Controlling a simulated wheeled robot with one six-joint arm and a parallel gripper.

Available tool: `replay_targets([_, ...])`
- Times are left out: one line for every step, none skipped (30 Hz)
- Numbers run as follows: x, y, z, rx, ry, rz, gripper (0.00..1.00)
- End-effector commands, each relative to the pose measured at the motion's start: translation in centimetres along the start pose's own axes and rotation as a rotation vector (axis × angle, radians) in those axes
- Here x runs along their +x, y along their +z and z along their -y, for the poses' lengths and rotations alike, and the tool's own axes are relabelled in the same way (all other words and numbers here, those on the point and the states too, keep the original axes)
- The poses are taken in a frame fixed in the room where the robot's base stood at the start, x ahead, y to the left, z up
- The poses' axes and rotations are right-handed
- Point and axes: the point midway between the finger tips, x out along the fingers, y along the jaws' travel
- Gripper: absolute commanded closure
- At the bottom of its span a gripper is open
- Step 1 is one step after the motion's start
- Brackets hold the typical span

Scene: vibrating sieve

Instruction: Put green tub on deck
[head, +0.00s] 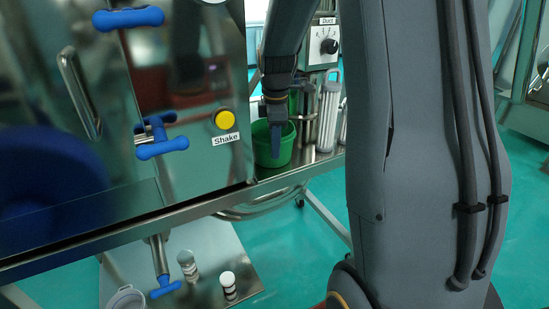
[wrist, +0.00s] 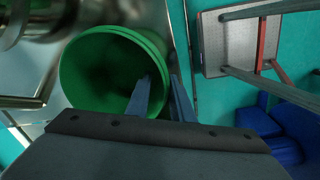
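The green tub (head: 264,150) stands upright on the steel ledge (head: 290,172) at the right of the machine's front panel. It also shows in the wrist view (wrist: 85,75), seen from above; it looks empty, though its inside is dark. My gripper (head: 275,155) points down at the tub's rim. In the wrist view, my gripper's fingers (wrist: 161,78) straddle the tub's wall, one inside and one outside. A gap shows between the fingers, and they look open. I cannot tell whether either finger touches the wall.
Clear ribbed cylinders (head: 328,115) stand right of the tub, and another green object (head: 293,102) shows behind it. A control box with a knob (head: 323,46) is above. The yellow Shake button (head: 225,119) is left. A lower shelf (head: 205,262) holds small containers.

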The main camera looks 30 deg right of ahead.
Motion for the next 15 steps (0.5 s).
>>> replay_targets([-1.0, 0.0, -0.1, 0.000, 0.006, -0.001, 0.79])
replay_targets([-1.6, 0.0, -0.2, 0.000, 0.006, -0.001, 0.79])
replay_targets([-2.5, 0.0, -0.1, 0.000, 0.005, -0.001, 0.79])
replay_targets([-3.1, 0.0, -0.1, 0.000, 0.005, -0.001, 0.79])
replay_targets([-3.6, 0.0, -0.1, 0.000, 0.005, -0.001, 0.79])
replay_targets([-4.4, 0.0, -0.1, 0.000, 0.005, -0.001, 0.79])
replay_targets([-4.9, 0.0, -0.1, 0.000, 0.004, -0.001, 0.79])
replay_targets([-5.3, 0.0, -0.1, 0.000, 0.003, 0.000, 0.79])
replay_targets([-5.9, 0.0, -0.1, 0.000, 0.003, 0.000, 0.79])
replay_targets([-6.3, 0.0, -0.1, 0.000, 0.002, 0.000, 0.79])
replay_targets([-6.6, 0.0, -0.1, 0.000, 0.002, 0.000, 0.79])
replay_targets([-6.9, 0.0, -0.1, 0.000, 0.001, 0.000, 0.79])
replay_targets([-7.2, 0.0, 0.0, 0.000, 0.000, 0.000, 0.79])
replay_targets([-7.3, 0.0, 0.0, 0.000, 0.000, 0.000, 0.79])
replay_targets([-7.5, 0.0, 0.0, 0.000, 0.000, 0.000, 0.79])
